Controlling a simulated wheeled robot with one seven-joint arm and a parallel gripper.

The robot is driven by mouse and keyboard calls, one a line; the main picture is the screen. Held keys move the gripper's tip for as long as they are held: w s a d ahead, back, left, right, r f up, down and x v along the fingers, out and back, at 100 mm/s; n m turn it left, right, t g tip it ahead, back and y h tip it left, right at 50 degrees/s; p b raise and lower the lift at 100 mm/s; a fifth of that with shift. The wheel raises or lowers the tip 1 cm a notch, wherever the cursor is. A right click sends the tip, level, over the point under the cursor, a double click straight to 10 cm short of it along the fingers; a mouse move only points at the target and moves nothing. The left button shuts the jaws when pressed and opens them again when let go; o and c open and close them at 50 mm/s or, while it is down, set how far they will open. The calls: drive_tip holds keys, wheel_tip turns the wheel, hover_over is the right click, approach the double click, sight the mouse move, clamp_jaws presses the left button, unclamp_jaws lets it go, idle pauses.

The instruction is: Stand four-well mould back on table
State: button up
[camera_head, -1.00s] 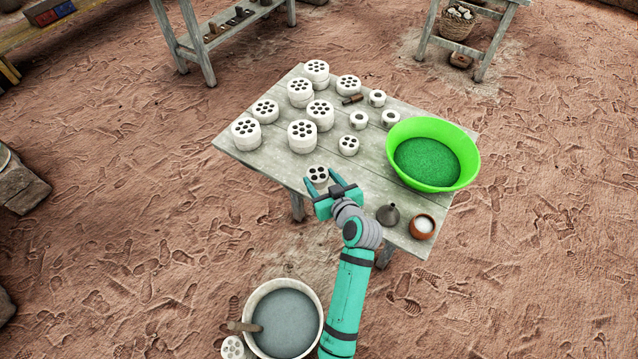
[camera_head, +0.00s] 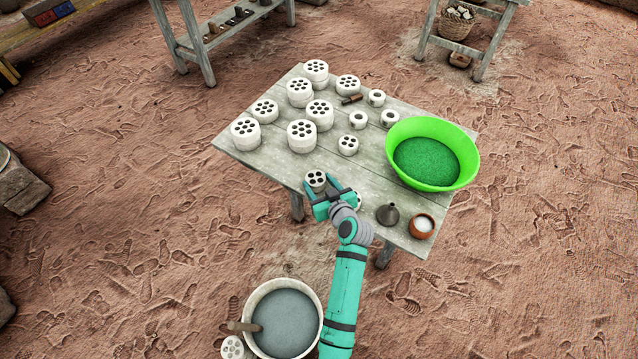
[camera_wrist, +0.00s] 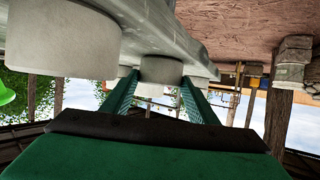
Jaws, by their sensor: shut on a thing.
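The four-well mould (camera_head: 316,177) is a small, pale round block with dark wells in its top, near the table's front edge. It is upright, wells facing up. My gripper (camera_head: 320,188) is shut on its sides, one finger on each side. In the wrist view the mould (camera_wrist: 161,70) sits between the two green fingers (camera_wrist: 156,95), close against the table surface (camera_wrist: 150,22), which appears at the top of that picture. I cannot tell whether its base touches the table (camera_head: 270,157). The gripper hides part of its near side.
Several larger white moulds (camera_head: 302,137) stand behind and to the left. A small mould (camera_head: 348,145) and white rings (camera_head: 358,119) are behind right. A green basin (camera_head: 432,155), a funnel (camera_head: 388,214) and a brown bowl (camera_head: 422,225) occupy the right. A bucket (camera_head: 285,318) stands on the ground.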

drive_tip(key=o, duration=1)
drive_tip(key=shift+w+f, duration=0.1)
drive_tip(key=shift+c, duration=0.2)
drive_tip(key=v, duration=1.2)
drive_tip(key=s+a+f+m+h, duration=0.2)
drive_tip(key=s+f+m+h, duration=0.1)
drive_tip(key=s, duration=0.7)
drive_tip(key=s+a+f+m+h, duration=0.2)
drive_tip(key=s+a+f, duration=0.1)
drive_tip(key=s, duration=0.6)
drive_tip(key=s+r+t, duration=0.3)
drive_tip(key=s+r, duration=0.9)
drive_tip(key=s, duration=0.5)
drive_tip(key=shift+a+n, duration=0.3)
